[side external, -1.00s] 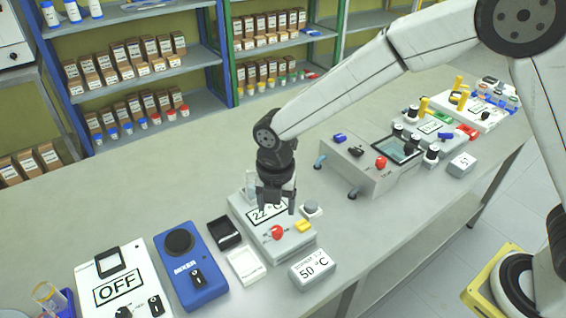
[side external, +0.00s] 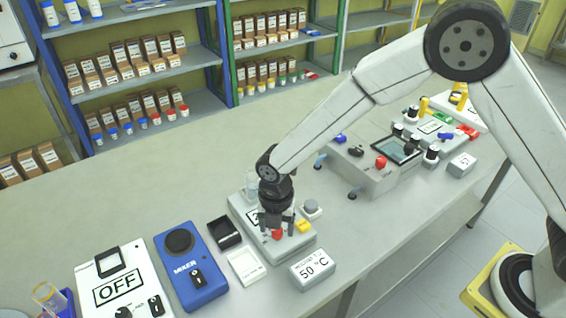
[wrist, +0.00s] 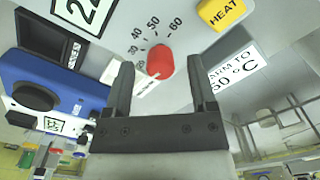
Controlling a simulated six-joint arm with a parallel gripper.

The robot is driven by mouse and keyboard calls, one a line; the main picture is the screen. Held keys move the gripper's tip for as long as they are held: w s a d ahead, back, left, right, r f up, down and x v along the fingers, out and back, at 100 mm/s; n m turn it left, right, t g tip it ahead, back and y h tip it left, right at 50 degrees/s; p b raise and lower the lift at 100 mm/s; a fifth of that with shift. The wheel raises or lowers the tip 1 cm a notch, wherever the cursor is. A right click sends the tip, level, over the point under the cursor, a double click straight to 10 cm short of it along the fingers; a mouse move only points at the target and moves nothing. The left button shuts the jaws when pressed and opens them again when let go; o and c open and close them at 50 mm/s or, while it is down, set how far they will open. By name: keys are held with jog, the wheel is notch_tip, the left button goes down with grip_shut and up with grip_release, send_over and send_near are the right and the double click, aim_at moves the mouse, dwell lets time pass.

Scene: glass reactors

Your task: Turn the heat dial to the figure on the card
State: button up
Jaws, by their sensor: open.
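The heater unit (side external: 250,206) is a pale box on the bench with a red heat dial (wrist: 160,62). Its printed scale runs from 20 to 60, and the dial's white pointer is at the low end, near 20. The dial also shows in the side view (side external: 277,235). The card (side external: 312,269) in front reads 50 °C; it is partly visible in the wrist view (wrist: 232,72). My gripper (side external: 277,227) is open at the dial. In the wrist view its fingertips (wrist: 159,63) appear on either side of the dial; contact is unclear.
A yellow HEAT button (wrist: 222,13) is beside the dial. The display (wrist: 73,22) is cut off, starting with 2. A blue mixer (side external: 192,270) and an OFF unit (side external: 120,285) stand left. A grey touchscreen unit (side external: 375,168) stands right.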

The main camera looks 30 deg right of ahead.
jog(key=shift+f, duration=0.3)
grip_shut()
